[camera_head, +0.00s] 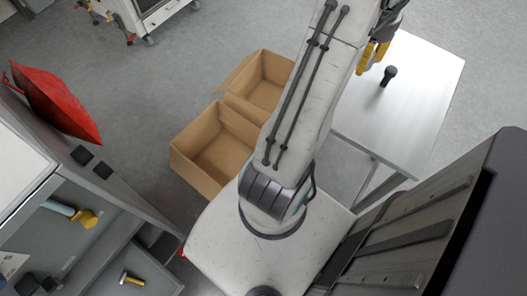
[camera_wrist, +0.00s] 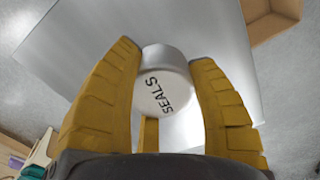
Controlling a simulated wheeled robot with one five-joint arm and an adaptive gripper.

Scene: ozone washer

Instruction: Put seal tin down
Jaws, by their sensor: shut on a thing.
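The seal tin (camera_wrist: 163,88) is a pale round tin marked "SEALS". In the wrist view it sits between the yellow fingers of my gripper (camera_wrist: 165,85), which is shut on it. Below and beyond it lies the bare metal top of a table (camera_wrist: 85,50). How far the tin is above the tabletop cannot be told.
A black knob-headed object (camera_head: 389,74) stands on the table (camera_head: 420,95) near my gripper. The rest of the tabletop is clear. Two open cardboard boxes (camera_head: 192,152) stand on the floor to the left. A grey drawer unit (camera_head: 110,215) and a red bag-like object (camera_head: 55,100) are further left.

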